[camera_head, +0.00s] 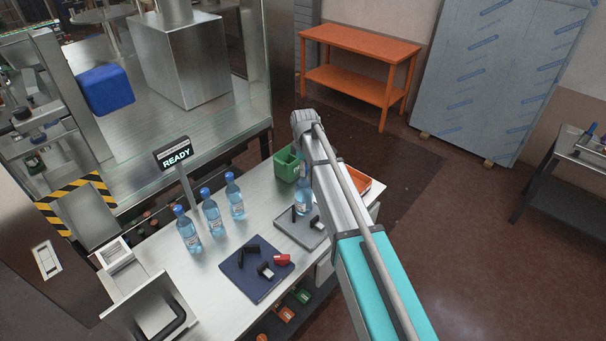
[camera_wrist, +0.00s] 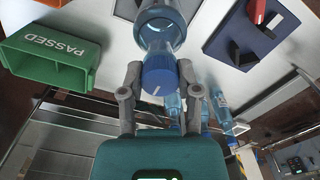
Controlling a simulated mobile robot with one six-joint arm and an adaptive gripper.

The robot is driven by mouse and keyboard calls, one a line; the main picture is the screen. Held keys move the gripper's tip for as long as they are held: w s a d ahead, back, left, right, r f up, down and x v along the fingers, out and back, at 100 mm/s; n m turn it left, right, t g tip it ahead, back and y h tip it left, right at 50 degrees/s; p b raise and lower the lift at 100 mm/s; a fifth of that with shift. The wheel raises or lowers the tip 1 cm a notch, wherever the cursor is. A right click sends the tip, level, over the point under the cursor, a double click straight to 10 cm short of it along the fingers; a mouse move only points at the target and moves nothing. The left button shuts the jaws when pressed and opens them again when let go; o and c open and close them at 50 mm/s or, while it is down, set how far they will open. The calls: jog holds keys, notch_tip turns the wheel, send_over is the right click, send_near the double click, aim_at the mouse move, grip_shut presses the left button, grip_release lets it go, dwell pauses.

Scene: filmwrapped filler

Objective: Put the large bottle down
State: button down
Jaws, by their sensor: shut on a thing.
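A clear blue bottle with a blue cap (camera_wrist: 159,74) is between the two fingers of my gripper (camera_wrist: 160,70), which is shut on it near the cap. In the head view this bottle (camera_head: 303,203) is partly hidden by my arm and is upright over the grey mat (camera_head: 295,234). I cannot tell whether its base touches the mat. Three similar bottles stand in a row on the table to the left: a near one (camera_head: 188,231), a middle one (camera_head: 212,214) and a far one (camera_head: 235,198).
A green "PASSED" bin (camera_wrist: 48,58) stands beside the held bottle, also visible in the head view (camera_head: 286,166). An orange tray (camera_head: 363,186) is partly behind my arm. A dark blue mat (camera_head: 246,286) holds black and red parts. A READY sign (camera_head: 175,154) stands behind the bottles.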

jog(key=shift+f, duration=0.5)
jog(key=shift+c, duration=1.6)
grip_release()
jog(key=shift+r, duration=0.2)
notch_tip(320, 180, up, 12)
jog(key=p, duration=1.1)
jog(key=shift+p, duration=0.35)
jog(key=shift+f, duration=0.1)
